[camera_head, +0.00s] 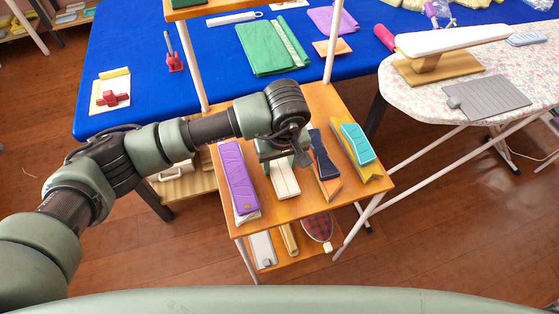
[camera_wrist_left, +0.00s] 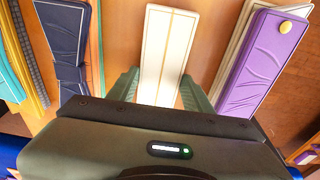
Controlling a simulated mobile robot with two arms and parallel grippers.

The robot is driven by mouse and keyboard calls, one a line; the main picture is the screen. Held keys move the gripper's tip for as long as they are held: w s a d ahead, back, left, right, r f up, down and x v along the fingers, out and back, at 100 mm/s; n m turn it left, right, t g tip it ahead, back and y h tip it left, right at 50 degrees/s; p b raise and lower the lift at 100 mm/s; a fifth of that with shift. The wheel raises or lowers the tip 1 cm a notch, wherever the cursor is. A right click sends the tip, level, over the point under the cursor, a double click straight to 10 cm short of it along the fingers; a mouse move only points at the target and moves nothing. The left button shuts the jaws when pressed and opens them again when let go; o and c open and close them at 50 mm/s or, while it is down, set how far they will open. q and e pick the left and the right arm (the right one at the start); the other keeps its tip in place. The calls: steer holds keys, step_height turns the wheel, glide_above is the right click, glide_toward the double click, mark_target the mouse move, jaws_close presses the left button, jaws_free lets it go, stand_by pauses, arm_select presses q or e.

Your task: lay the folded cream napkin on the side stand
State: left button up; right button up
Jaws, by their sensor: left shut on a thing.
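The folded cream napkin (camera_head: 285,180) is a long, narrow, pale piece with a thin line along its middle. It is at the wooden stand (camera_head: 312,220), between a purple folded piece and a navy one; I cannot tell if it rests on the top or is slightly raised. My left gripper (camera_head: 281,158) is over its far end, shut on it. In the left wrist view the green fingers (camera_wrist_left: 160,95) are on both sides of the napkin (camera_wrist_left: 168,45), and the gripper body hides its near end. My right gripper is not in view.
On the stand lie a purple piece (camera_head: 238,180) to the left, a navy piece (camera_head: 322,155) and a teal piece (camera_head: 357,144) on yellow to the right. A flowered ironing board (camera_head: 440,108) stands right, a blue table (camera_head: 140,50) behind. White posts rise from the stand.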

arm_select(q)
steer(key=shift+f, duration=0.25)
steer(key=shift+f, duration=0.15)
steer(key=o, duration=1.4)
steer(key=shift+c, duration=0.2)
